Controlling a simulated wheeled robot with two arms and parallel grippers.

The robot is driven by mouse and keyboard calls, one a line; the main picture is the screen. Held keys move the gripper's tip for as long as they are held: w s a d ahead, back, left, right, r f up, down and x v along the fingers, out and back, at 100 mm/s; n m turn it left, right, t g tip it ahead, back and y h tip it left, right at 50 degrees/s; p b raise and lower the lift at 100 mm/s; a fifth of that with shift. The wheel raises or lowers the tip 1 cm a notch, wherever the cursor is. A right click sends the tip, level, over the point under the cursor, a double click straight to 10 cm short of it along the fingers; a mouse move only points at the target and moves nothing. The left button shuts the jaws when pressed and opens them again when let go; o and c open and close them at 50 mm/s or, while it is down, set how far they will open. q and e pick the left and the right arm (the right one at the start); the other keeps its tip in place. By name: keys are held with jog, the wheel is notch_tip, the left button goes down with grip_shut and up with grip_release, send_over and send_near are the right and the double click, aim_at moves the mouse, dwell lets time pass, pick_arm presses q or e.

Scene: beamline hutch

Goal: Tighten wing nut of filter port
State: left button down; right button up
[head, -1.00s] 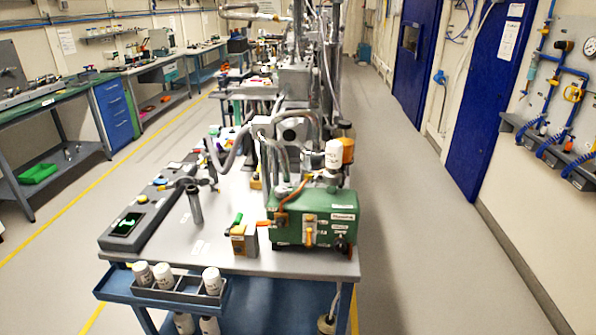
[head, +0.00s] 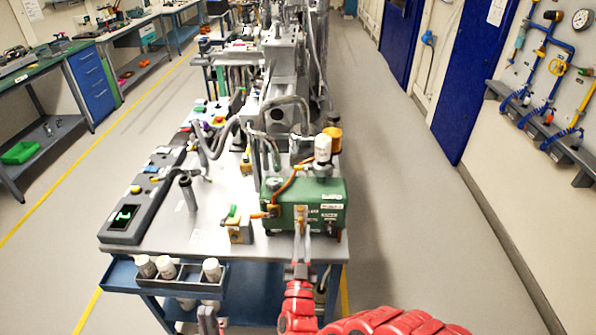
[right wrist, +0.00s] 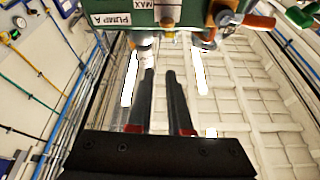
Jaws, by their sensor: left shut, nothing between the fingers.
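The green pump (head: 325,197) stands at the front right of the bench, with a white-capped filter bottle (head: 322,149) on top. A small brass fitting (head: 301,212) is on its front; I cannot make out a wing nut's shape there. My right gripper (head: 302,236) is just in front of it. In the right wrist view, my two dark fingers (right wrist: 160,75) point at the pump's front (right wrist: 112,18) with a gap between them; a small brass part (right wrist: 169,37) lies beyond the tips.
A brass valve block (head: 238,231) with a green lever stands left of the pump. A grey control box (head: 128,222) lies at the bench's left. A blue tray (head: 188,282) with white bottles hangs on the front edge. The aisle floor at right is clear.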

aim_at(306, 172)
jog(key=b+x, duration=0.2)
jog(key=x, duration=1.3)
jog(key=shift+w+r, duration=0.15)
jog(key=shift+w, duration=0.15)
jog(key=shift+x, duration=0.8)
grip_shut()
jog(key=shift+s, duration=0.1)
